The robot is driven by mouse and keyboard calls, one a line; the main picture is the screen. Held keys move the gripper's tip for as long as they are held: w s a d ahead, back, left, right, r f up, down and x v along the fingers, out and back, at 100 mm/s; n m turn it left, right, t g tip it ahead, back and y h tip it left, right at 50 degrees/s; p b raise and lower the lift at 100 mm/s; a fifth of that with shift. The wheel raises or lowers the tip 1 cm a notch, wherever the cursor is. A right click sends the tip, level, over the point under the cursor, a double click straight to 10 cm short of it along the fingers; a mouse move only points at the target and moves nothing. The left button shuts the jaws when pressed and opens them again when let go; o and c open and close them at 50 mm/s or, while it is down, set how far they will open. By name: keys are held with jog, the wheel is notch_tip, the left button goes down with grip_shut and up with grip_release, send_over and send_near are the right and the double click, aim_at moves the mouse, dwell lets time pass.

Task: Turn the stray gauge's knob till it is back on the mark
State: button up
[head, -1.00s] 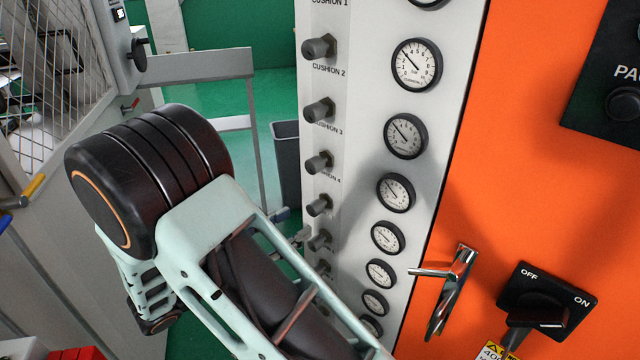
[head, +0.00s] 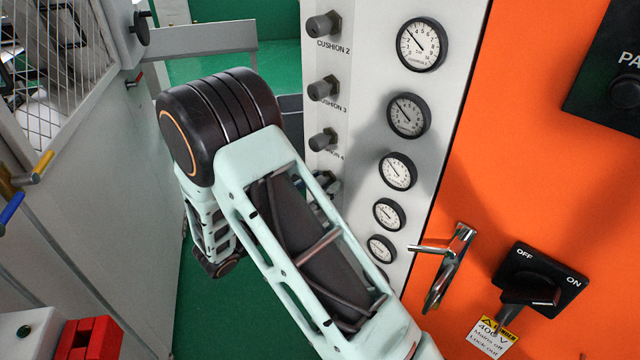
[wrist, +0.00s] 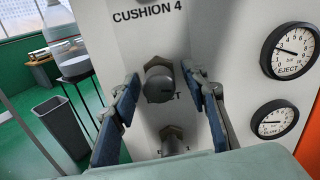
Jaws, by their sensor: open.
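In the wrist view my gripper (wrist: 165,84) is open, with one blue-padded finger on each side of a dark grey knob (wrist: 158,82). I cannot tell whether the fingers touch it. The label under this knob is partly covered and ends in "CT". The gauge to its right (wrist: 290,48) is marked EJECT, its needle pointing left and slightly up. A lower gauge (wrist: 274,121) has its needle pointing about left. In the head view a column of gauges (head: 420,44) runs down the panel; my arm hides the gripper and lower knobs. No gauge clearly shows as stray.
Another knob (wrist: 174,140) sits close below the gripped space. On the orange panel to the right are a metal handle (head: 447,268) and a black OFF/ON switch (head: 538,287). A dark bin (wrist: 66,130) stands on the green floor at left.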

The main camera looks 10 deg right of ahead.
jog(key=shift+w+d, duration=0.1)
jog(key=shift+c, duration=0.6)
grip_shut()
jog(key=shift+f+m+b, duration=0.1)
jog(key=shift+m+b, duration=0.2)
jog(key=shift+b, duration=0.05)
jog(key=shift+f+m+b, duration=0.1)
jog(key=shift+m+b, duration=0.8)
jog(key=shift+b, duration=0.05)
jog(key=m+b, duration=0.7)
jog(key=shift+w+r+m+b, duration=0.1)
jog(key=shift+r+m+b, duration=0.1)
jog(key=shift+m+b, duration=1)
